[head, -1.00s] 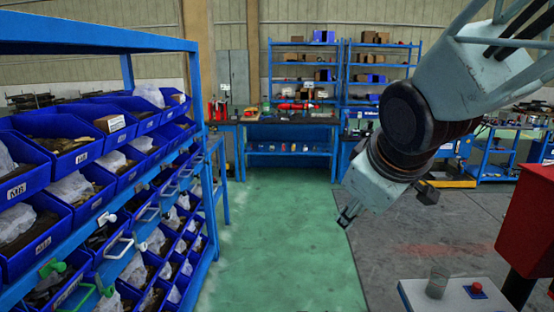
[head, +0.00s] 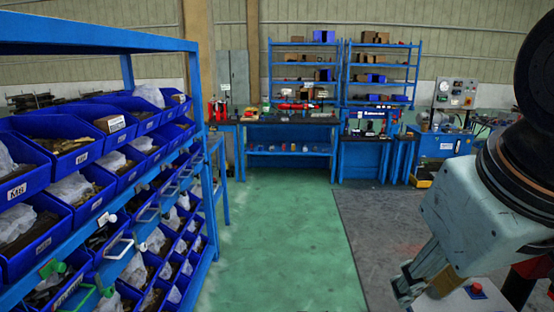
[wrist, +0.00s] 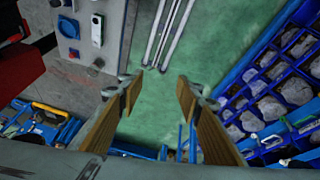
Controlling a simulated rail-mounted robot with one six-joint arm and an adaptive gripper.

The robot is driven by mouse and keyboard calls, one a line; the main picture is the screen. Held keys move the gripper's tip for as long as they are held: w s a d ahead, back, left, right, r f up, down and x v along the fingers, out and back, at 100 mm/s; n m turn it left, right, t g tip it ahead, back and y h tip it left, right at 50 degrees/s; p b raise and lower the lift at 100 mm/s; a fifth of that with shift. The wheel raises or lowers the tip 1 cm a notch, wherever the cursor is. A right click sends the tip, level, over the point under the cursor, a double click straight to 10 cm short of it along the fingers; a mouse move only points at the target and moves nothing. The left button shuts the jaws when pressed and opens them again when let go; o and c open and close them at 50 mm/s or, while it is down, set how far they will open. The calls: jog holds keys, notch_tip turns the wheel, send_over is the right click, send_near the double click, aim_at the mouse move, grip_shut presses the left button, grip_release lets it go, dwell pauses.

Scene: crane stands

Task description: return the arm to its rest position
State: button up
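My gripper (head: 408,288) hangs at the lower right of the head view, below the pale grey wrist of my arm. In the wrist view my gripper (wrist: 160,90) shows two fingers with brown inner pads, set well apart. Only green floor and distant things show between them, so it is open and empty. My forearm and part of the wrist run off the right edge of the head view. No task object other than my arm is named.
A blue rack (head: 205,150) with several blue bins (head: 70,152) stands on the left. A blue workbench (head: 290,122) and shelves stand at the back. The green floor (head: 280,240) is clear. A red button (head: 477,290) sits on a pale surface close to my gripper in the picture.

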jog(key=s+m, duration=0.1)
jog(key=s, duration=0.6)
jog(key=shift+s+a+f+m+g, duration=0.15)
jog(key=shift+s+a+m+g, duration=0.05)
jog(key=shift+a+m+g, duration=0.2)
dwell(0.7)
